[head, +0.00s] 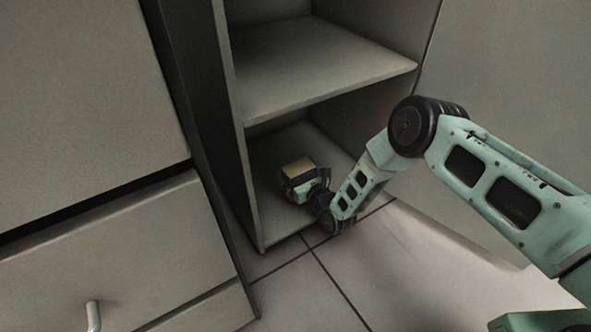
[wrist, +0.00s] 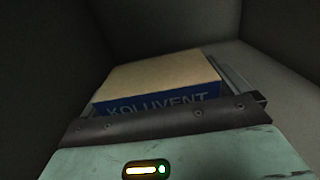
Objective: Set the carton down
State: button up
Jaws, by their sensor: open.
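The carton (wrist: 165,78) has a tan top and a blue side with the lettering "KOLUVENT". In the head view the carton (head: 298,168) is inside the lowest compartment of an open cabinet, above or on its bottom board (head: 268,205). My gripper (head: 296,184) is open and reaches into that compartment, with the carton directly in front of it. In the wrist view the gripper's dark front edge hides the lower part of the carton. The carton's underside is hidden, so I cannot tell whether it touches the board.
A middle shelf (head: 320,65) spans the cabinet above my gripper, and side walls stand close on both sides. A drawer unit with a metal handle (head: 93,315) stands at the left. The tiled floor (head: 300,290) in front is clear.

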jog(key=p+v, duration=0.5)
jog(key=v, duration=0.7)
jog(key=shift+r+p, duration=0.1)
jog(key=shift+p, duration=0.2)
